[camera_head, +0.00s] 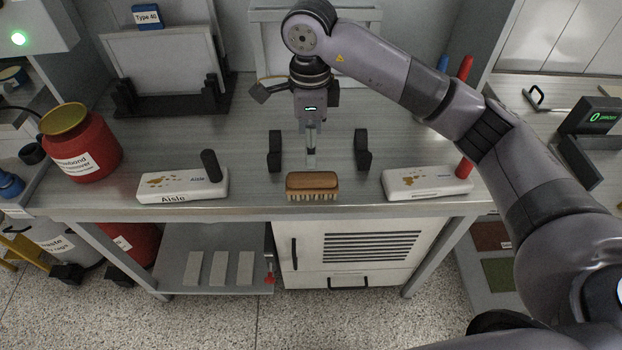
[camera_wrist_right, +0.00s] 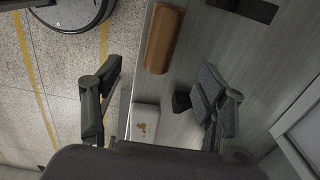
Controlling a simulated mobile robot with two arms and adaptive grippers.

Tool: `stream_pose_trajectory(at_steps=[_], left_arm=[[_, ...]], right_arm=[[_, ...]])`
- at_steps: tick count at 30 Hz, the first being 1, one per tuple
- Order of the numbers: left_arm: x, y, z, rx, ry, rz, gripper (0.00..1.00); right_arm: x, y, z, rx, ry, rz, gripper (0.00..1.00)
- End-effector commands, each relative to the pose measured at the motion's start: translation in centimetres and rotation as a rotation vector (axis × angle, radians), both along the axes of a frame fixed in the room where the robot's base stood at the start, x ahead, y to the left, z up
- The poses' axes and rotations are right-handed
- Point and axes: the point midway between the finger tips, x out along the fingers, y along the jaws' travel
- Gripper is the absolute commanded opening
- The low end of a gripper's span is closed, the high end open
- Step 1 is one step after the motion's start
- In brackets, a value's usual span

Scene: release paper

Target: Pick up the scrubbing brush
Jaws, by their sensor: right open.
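The scrubbing brush (camera_head: 312,184) has a brown wooden back and pale bristles and lies bristles down near the bench's front edge. In the right wrist view its brown back (camera_wrist_right: 163,38) shows at the top, beyond the fingers. My right gripper (camera_head: 311,160) hangs pointing down behind the brush, with its fingers seen edge-on. In the right wrist view my right gripper (camera_wrist_right: 155,92) has its two fingers wide apart with nothing between them. The brush is not gripped. My left gripper is not in view.
Two black brackets (camera_head: 275,150) (camera_head: 362,150) stand behind the brush, left and right. Stained white blocks lie to its left (camera_head: 183,187) and right (camera_head: 428,182). A red container (camera_head: 80,145) stands at the left. A black rack (camera_head: 170,104) holds a panel behind.

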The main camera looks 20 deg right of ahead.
Motion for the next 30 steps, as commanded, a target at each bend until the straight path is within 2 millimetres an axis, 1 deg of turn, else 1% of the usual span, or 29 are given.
stream_pose_trajectory(at_steps=[1, 3, 5, 7, 10, 12, 16, 19, 23, 25, 27, 30], left_arm=[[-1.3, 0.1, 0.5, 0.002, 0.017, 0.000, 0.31], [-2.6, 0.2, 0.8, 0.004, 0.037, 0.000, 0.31], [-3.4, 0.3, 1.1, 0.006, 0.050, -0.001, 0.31], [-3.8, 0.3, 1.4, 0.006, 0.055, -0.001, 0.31], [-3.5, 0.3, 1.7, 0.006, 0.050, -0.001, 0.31], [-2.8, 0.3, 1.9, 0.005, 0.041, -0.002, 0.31], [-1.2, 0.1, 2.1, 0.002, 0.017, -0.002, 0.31], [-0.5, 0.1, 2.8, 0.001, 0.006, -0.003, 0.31], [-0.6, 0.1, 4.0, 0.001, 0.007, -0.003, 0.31], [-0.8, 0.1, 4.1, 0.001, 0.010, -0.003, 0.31], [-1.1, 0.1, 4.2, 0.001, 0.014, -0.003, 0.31], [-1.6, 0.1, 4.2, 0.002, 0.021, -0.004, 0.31]], right_arm=[[-0.2, -0.1, -1.0, -0.001, 0.007, -0.001, 0.67], [-0.1, -0.1, -2.6, 0.000, 0.007, -0.002, 0.67], [-0.2, -0.1, -3.9, 0.000, 0.007, -0.001, 0.67], [-0.1, 0.0, -5.3, 0.002, 0.007, -0.002, 0.67], [-0.1, 0.0, -7.0, 0.001, 0.005, -0.001, 0.67], [0.0, 0.0, -7.7, 0.003, 0.002, -0.001, 0.67], [0.0, 0.0, -8.5, 0.002, 0.002, -0.001, 0.67], [-0.1, -0.1, -9.3, 0.003, 0.005, -0.001, 0.67], [-0.1, -0.4, -11.2, 0.002, 0.007, -0.002, 0.67], [0.0, -0.4, -12.3, 0.003, 0.004, -0.001, 0.67], [0.0, -0.4, -13.1, 0.003, 0.003, -0.001, 0.67], [0.1, -0.4, -13.6, 0.002, 0.001, 0.000, 0.67]])
